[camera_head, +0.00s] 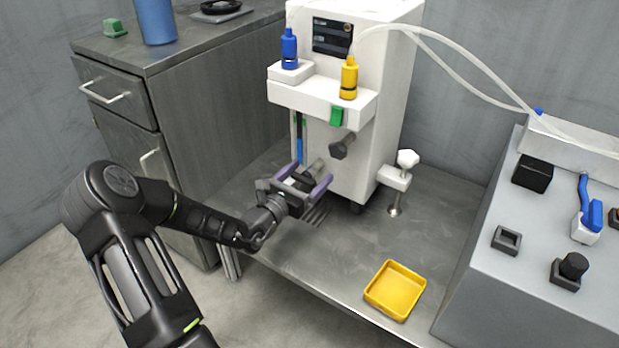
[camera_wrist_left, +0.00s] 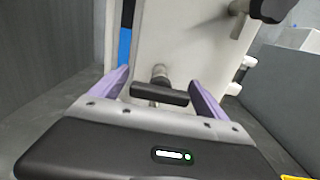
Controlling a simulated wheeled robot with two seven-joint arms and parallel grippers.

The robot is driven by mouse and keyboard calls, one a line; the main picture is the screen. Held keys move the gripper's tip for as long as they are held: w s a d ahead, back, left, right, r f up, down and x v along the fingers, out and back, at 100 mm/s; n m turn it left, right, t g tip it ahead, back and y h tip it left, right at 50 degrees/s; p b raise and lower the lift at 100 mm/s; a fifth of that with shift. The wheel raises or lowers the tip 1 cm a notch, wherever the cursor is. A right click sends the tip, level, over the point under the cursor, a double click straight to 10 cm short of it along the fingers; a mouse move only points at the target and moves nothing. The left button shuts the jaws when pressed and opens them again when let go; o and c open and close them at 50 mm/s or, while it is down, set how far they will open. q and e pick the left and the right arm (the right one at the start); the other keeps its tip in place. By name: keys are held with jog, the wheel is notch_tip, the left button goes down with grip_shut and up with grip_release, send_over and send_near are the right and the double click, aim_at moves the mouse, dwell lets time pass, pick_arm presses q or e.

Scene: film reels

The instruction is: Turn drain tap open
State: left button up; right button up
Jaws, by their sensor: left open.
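The drain tap, a metal stem with a dark crossbar handle (camera_wrist_left: 160,94), sits low on the front of the white machine (camera_head: 385,130). In the wrist view the bar lies crosswise between the purple fingers. My left gripper (camera_head: 309,179) is open and empty in front of the tap, its fingers on either side of the handle. I cannot tell whether they touch it. In the head view the gripper partly hides the tap. My right gripper is not in view.
A dark knob (camera_head: 342,147) sticks out above the tap. A white-knobbed valve (camera_head: 407,158) stands to the right. A yellow tray (camera_head: 395,290) lies near the bench's front edge. A grey cabinet (camera_head: 220,110) stands left, a control console (camera_head: 530,250) right.

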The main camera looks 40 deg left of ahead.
pick_arm(q)
jog(key=shift+w, duration=0.35)
jog(key=c, duration=1.4)
